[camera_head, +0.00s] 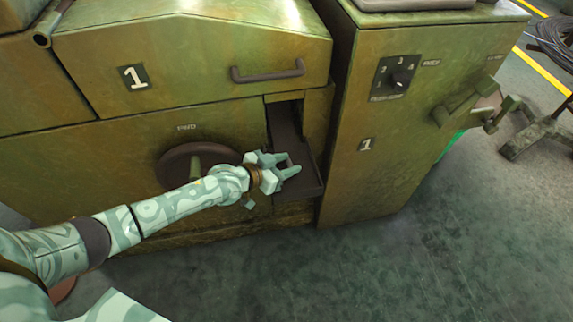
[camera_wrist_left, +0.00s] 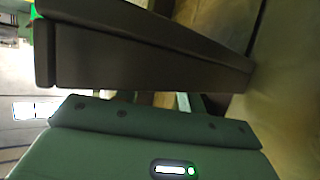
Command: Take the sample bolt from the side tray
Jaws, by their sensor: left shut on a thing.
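The side tray (camera_head: 312,190) is a dark brown open tray at the foot of a chute, low on the front of the green machine. In the left wrist view a dark wall (camera_wrist_left: 140,62), apparently the tray's, crosses close in front of the gripper. My left gripper (camera_head: 290,164) is pale green and reaches in from the left, with its fingers over the tray. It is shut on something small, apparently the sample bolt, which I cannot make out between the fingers. In the left wrist view the green gripper body (camera_wrist_left: 100,150) fills the bottom. My right gripper is not in view.
A dark round handwheel (camera_head: 185,160) is left of the tray, behind my left forearm. A drawer-like handle (camera_head: 268,71) is above. A cabinet (camera_head: 400,130) with a rotary switch (camera_head: 401,79) stands close on the right. The floor (camera_head: 400,270) in front is clear.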

